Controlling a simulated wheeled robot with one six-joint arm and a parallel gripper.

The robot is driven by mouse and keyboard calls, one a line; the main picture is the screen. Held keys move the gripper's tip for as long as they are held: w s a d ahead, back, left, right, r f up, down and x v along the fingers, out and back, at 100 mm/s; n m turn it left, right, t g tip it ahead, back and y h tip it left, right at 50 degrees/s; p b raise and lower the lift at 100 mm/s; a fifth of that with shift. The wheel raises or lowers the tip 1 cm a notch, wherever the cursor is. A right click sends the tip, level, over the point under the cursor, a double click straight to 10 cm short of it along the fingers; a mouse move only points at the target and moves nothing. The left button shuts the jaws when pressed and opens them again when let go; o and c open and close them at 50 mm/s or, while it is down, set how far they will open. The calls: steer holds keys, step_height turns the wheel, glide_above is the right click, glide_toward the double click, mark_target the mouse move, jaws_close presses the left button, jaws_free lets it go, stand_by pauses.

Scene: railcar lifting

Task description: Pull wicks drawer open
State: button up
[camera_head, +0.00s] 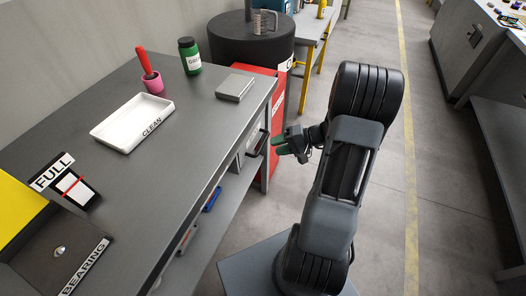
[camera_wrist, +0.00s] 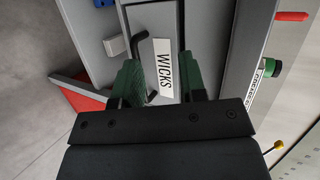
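The wicks drawer shows its grey front and white WICKS label (camera_wrist: 165,68) in the wrist view. Its black bar handle (camera_wrist: 136,45) stands out left of the label and is partly hidden behind my left finger. In the head view the handle (camera_head: 259,143) is under the bench's right edge, and the drawer looks shut. My gripper (camera_head: 284,142) is just right of the handle, facing the bench. In the wrist view its green fingers (camera_wrist: 160,82) are apart, with the label and the handle's lower end showing between them. I see no grip on the handle.
The grey workbench (camera_head: 190,125) holds a white CLEAN tray (camera_head: 130,128), a green jar (camera_head: 189,56), a pink cup (camera_head: 152,84) and a grey block (camera_head: 235,87). A red cabinet (camera_head: 274,125) stands close behind my gripper. Open floor (camera_head: 390,215) lies to the right.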

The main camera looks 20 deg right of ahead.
mark_target(263, 143)
steer(key=w+d+f+m+t+b, duration=0.1)
steer(key=d+f+m+t+b, duration=0.15)
steer(key=d+f+t, duration=0.35)
steer(key=shift+m+g+h, duration=0.25)
steer(key=shift+g+h, duration=0.15)
steer(key=x, duration=0.8)
steer(key=d+f+x, duration=0.1)
steer(key=x, duration=0.3)
steer(key=shift+w+a+f+p, duration=0.2)
steer(key=shift+w+p, duration=0.2)
steer(key=shift+w, duration=0.15)
jaws_close()
